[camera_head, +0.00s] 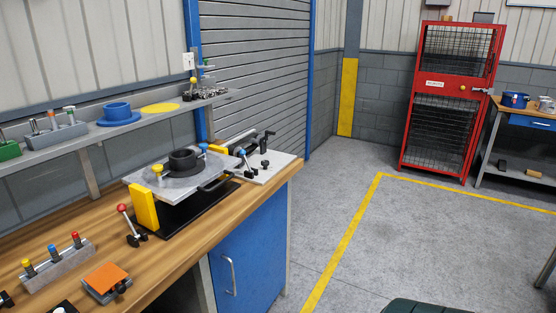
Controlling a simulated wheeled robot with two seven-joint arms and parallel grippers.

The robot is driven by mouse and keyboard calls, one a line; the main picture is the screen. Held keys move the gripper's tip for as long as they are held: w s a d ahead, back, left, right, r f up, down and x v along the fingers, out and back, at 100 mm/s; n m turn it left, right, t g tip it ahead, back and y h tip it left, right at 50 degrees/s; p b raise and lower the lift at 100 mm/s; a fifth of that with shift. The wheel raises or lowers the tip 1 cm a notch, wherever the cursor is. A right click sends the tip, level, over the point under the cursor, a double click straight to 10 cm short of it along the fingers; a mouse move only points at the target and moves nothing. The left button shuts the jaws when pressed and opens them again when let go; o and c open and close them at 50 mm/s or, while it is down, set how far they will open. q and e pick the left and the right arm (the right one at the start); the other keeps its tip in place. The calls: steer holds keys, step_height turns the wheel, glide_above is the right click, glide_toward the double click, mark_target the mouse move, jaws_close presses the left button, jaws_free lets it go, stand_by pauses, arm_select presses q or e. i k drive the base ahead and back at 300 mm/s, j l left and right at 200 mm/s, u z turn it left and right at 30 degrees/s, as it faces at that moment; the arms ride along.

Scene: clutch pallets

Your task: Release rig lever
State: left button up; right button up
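A grey plate (180,184) sits raised over a black base on the wooden bench, with a yellow block (144,208) at its front left. A black ring (183,160) sits on the plate, with yellow and blue knobs beside it. A lever with a red ball knob (122,208) leans up and left from a small black mount at the rig's front left. A second short lever with a blue knob (241,154) stands by a light plate at the bench's far end. I cannot tell which one the task calls the rig lever. Neither gripper is in view.
A grey block with coloured-top pins (58,265) and an orange-topped pad (105,277) lie on the near bench. A wall shelf (138,119) runs behind. A red mesh cage (445,100) and another bench (520,120) stand far right. The floor between is clear.

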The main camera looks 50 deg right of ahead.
mark_target(242, 152)
steer(key=z, duration=1.5)
steer(key=i+l+z, duration=0.25)
steer(key=i, duration=0.35)
steer(key=i+z, duration=0.25)
steer(key=i, duration=0.35)
